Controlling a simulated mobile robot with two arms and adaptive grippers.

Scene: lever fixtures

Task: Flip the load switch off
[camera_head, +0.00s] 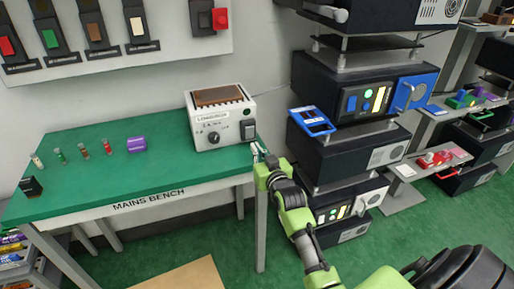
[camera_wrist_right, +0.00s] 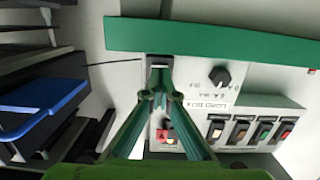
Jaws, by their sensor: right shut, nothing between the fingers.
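The white load box (camera_head: 222,128) stands on the right part of the green bench, with a dark knob (camera_head: 213,138) on its front. The load switch (camera_head: 248,130) is a dark rocker with a green part, at the right end of that front. My right gripper (camera_head: 259,152) is shut and empty beside the bench's right edge, just below and right of the switch. In the right wrist view, the gripper (camera_wrist_right: 159,88) points at the switch's black frame (camera_wrist_right: 158,62). The fingers cover much of the switch, so contact and lever position cannot be told. My left gripper is not in view.
A wall panel (camera_head: 110,50) with several switches hangs behind. A dark equipment rack (camera_head: 345,150) with a blue tray (camera_head: 312,122) stands close right of my arm.

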